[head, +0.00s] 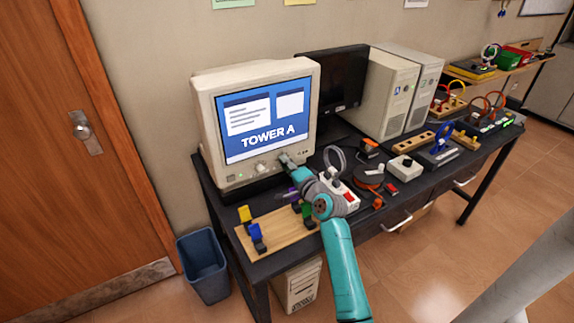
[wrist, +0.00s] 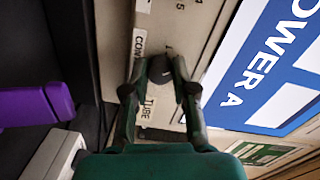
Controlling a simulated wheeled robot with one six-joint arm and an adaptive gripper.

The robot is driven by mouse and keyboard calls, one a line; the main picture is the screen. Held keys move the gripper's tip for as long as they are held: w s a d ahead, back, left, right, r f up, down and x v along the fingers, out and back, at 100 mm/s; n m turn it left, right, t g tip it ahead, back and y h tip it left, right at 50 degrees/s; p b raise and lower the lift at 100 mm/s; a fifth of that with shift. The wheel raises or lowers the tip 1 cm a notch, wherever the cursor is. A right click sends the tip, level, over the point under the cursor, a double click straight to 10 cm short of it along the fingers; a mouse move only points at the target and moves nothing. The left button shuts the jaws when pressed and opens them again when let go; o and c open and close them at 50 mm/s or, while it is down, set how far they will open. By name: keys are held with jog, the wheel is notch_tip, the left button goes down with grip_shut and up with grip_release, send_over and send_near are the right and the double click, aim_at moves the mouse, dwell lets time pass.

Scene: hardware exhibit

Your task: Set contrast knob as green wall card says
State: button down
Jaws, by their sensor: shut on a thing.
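The beige CRT monitor (head: 258,110) stands at the left end of the dark bench, its blue screen reading "TOWER A". My gripper (head: 285,158) is at its lower front bezel, right of a pale knob (head: 260,167). In the wrist view my gripper (wrist: 162,84) is shut on a dark round knob (wrist: 159,68) on the bezel, beside a label starting "CON" (wrist: 138,42); another label reads "TUBE". Scale numbers are partly visible. The knob's pointer is not clear. A green wall card (head: 233,3) is cut off by the top edge; its text is unreadable.
A wooden board with coloured clips (head: 275,232) lies below the monitor. A power strip (head: 345,196) and a cable reel (head: 368,177) lie to the right. A black monitor (head: 333,85) and beige towers (head: 388,95) stand behind. A blue bin (head: 204,268) stands at the left.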

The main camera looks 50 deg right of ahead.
dwell(0.3)
jog(key=c, duration=0.9)
grip_release()
jog(key=v, duration=1.2)
jog(key=shift+f, duration=0.1)
